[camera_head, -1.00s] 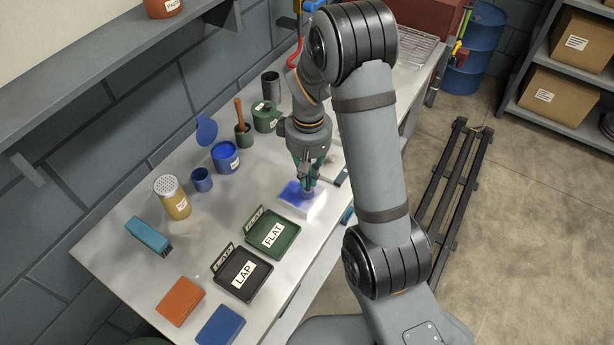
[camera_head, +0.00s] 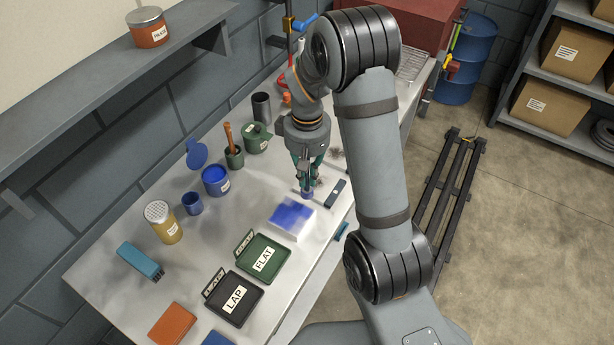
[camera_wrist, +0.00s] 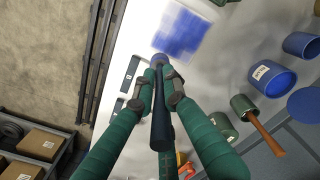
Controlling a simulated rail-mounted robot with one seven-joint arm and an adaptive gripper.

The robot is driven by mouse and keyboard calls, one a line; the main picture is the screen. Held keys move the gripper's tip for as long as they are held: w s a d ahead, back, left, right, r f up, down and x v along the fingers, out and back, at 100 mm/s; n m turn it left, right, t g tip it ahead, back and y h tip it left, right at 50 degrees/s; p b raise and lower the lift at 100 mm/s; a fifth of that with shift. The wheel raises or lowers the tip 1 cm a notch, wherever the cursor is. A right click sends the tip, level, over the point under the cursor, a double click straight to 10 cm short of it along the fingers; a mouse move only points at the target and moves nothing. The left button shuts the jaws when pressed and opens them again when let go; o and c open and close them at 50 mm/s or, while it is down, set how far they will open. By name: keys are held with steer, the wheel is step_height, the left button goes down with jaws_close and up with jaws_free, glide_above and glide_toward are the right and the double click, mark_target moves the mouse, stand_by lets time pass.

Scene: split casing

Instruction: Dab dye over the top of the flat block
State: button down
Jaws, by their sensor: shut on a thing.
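The flat block (camera_head: 291,220) is white and lies on the bench, with blue dye over much of its top and a paler margin at the edges. In the wrist view its blue top (camera_wrist: 181,30) shows ahead of my gripper. My gripper (camera_head: 308,178) is shut on a dark-handled dabber with a blue round end (camera_head: 307,194). The dabber also shows in the wrist view (camera_wrist: 160,115), its end just beside the block's edge. It looks off the block's top; I cannot tell its exact height. An open blue dye pot (camera_head: 215,181) stands to the left.
A green FLAT tray (camera_head: 284,267) and a black LAP tray (camera_head: 254,293) lie in front of the block. A dark flat tool (camera_head: 336,193) lies right of it. A blue cup (camera_head: 192,203), shaker (camera_head: 161,222) and green pot with brush (camera_head: 234,157) stand left.

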steer(key=shift+r+p, duration=1.05)
steer(key=shift+r, duration=0.6)
steer(key=shift+w, duration=0.1)
